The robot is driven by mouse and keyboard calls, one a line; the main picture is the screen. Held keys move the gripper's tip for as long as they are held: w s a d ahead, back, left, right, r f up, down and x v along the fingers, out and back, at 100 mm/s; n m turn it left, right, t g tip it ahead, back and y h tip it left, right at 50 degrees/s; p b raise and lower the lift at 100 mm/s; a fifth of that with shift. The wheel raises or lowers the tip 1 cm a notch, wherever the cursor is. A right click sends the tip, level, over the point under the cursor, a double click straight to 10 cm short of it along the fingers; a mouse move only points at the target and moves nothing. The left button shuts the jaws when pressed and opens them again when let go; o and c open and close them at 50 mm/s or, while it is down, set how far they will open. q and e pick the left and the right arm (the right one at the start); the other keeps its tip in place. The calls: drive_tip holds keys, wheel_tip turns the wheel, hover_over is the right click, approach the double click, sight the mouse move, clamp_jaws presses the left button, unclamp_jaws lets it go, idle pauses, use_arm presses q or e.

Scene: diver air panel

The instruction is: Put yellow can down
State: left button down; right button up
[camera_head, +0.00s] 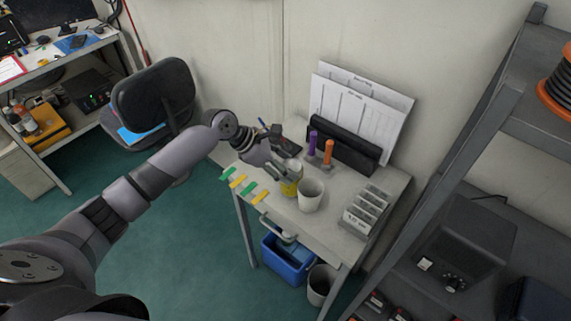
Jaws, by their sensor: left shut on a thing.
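The yellow can (290,187) is at the small desk, just left of and behind a white cup (310,195). My left arm reaches in from the left, and my left gripper (284,167) is shut on the yellow can from its upper left. The gripper partly hides the can. The can looks about upright and very close to the desk top (335,226); I cannot tell whether its base touches. My right gripper is not in view.
Purple (312,143) and orange (328,152) upright items stand before a black holder with papers (358,110). A grey block rack (366,212) is at the right. Green and yellow tabs (248,188) line the front edge. A chair (153,95) stands left; metal shelving (445,175) is right.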

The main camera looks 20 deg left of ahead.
use_arm(q)
drive_tip(key=c, duration=0.6)
unclamp_jaws()
drive_tip(key=shift+f, duration=0.1)
drive_tip(key=b+v, duration=0.1)
drive_tip(key=v, duration=1.1)
drive_tip(key=shift+b, duration=0.4)
